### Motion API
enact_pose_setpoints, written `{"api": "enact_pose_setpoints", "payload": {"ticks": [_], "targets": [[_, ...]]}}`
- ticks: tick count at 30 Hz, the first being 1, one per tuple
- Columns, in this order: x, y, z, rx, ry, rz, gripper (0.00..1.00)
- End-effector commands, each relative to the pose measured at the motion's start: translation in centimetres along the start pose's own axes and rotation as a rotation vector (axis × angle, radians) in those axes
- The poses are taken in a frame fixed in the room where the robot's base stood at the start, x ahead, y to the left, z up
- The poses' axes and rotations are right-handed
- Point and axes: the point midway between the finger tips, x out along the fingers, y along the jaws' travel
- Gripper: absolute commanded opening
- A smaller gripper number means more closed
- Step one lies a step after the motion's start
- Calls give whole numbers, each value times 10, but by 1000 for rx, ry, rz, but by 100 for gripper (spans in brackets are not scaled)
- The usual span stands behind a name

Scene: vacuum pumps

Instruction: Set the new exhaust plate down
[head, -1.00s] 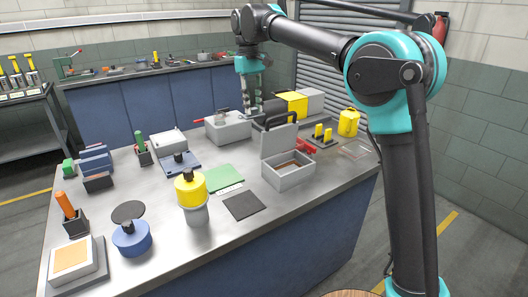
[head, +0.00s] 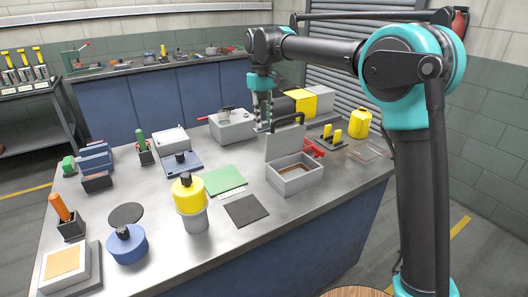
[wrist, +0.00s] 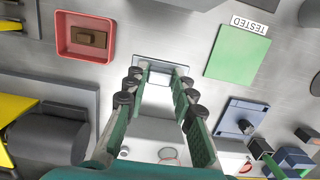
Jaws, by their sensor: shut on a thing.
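My gripper (head: 263,122) is over the bench just right of a grey box-shaped unit (head: 228,130), partly behind the raised lid of a grey case. In the wrist view its fingertips (wrist: 160,77) are closed on a small pale grey plate (wrist: 160,64), which I take to be the exhaust plate. The plate is seen from above. In the head view it is hard to make out. I cannot tell whether it touches the bench. A green mat (wrist: 237,52) with a "TESTED" label (wrist: 250,24) lies apart from it, and also shows in the head view (head: 224,180).
A red tray (wrist: 85,56) holding a brown block is near the plate. A black cylinder with a yellow block (head: 303,101) stands behind my gripper. The open grey case (head: 296,183) stands in front. A blue plate with a black knob (head: 184,165) lies left.

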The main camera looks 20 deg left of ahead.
Motion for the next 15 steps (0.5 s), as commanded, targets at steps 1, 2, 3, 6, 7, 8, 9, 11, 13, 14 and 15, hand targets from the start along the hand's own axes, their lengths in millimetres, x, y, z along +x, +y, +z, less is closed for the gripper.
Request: {"api": "enact_pose_setpoints", "payload": {"ticks": [1, 2, 3, 6, 7, 8, 9, 11, 13, 14, 15], "targets": [[13, 0, -2, 0, 0, 0, 0], [20, 0, -2, 0, 0, 0, 0], [30, 0, -4, 0, 0, 0, 0], [52, 0, -6, 0, 0, 0, 0], [58, 0, -7, 0, 0, 0, 0], [63, 0, -8, 0, 0, 0, 0], [68, 0, -8, 0, 0, 0, 0], [75, 0, -9, 0, 0, 0, 0], [79, 0, -10, 0, 0, 0, 0], [80, 0, -10, 0, 0, 0, 0], [82, 0, -10, 0, 0, 0, 0]]}}
